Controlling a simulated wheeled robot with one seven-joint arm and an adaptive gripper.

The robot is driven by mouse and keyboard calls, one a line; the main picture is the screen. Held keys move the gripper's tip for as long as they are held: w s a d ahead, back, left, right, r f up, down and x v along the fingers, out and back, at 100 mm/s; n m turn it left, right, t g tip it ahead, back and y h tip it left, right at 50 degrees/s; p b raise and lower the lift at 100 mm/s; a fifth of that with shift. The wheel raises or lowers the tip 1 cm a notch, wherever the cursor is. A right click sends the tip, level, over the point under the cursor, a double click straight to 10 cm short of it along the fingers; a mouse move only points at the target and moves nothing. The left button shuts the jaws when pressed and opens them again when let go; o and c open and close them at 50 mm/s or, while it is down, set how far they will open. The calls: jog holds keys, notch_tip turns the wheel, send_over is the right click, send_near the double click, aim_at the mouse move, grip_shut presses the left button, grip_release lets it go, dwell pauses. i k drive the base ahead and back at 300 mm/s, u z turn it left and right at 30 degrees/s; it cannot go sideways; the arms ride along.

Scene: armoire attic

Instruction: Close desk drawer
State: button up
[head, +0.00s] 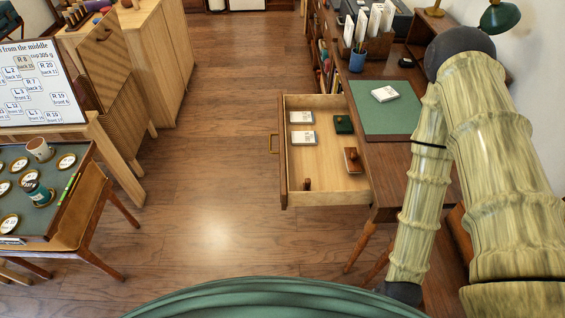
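The desk drawer (325,184) is pulled well out from the wooden desk (392,160), to the left over the floor. Its front panel (282,170) faces left and carries a brass-coloured handle (273,143). Inside lie two white cards or small boxes (302,137), a dark green box (343,124), a reddish-brown block (352,160) and a small brown peg-like piece (307,184). My arm comes down on the right, over part of the desk. My gripper is not in view; only arm links and dark joints show.
A low display table (68,222) and a cabinet (140,45) stand on the left. The wooden floor (215,170) left of the drawer is clear.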

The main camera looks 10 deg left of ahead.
aim_at(324, 162)
jog(key=k, duration=0.75)
jog(key=u, duration=0.8)
jog(key=i, duration=1.35)
jog(key=z, duration=0.6)
jog(key=i, duration=0.35)
jog(key=z, duration=0.4)
